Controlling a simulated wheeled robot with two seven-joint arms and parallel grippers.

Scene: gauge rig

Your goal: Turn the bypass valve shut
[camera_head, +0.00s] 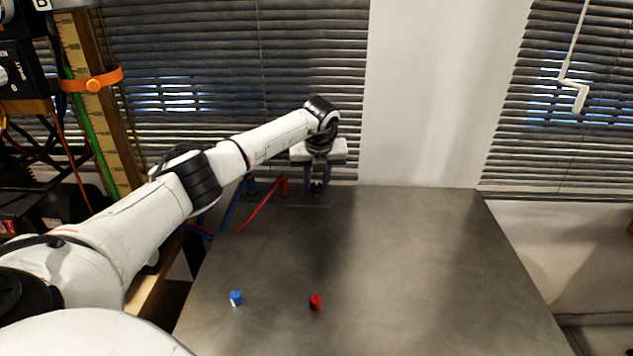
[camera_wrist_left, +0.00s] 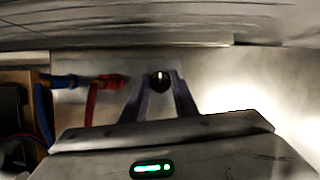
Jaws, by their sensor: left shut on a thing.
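The bypass valve is a small black knob (camera_head: 316,187) on a flat plate at the far edge of the grey table. In the left wrist view the knob (camera_wrist_left: 159,82) shows a white pointer mark aimed roughly at the picture's top. My left gripper (camera_head: 317,189) reaches down over it, and its two fingers (camera_wrist_left: 158,84) stand on either side, shut on the knob. The fingers partly hide the knob in the head view. My right gripper is not in view.
A red hose fitting (camera_head: 283,186) and a blue one (camera_head: 251,187) stand left of the knob, with hoses running off left. A blue cap (camera_head: 236,298) and a red cap (camera_head: 315,302) sit on the near table (camera_head: 430,270). The table's right side is clear.

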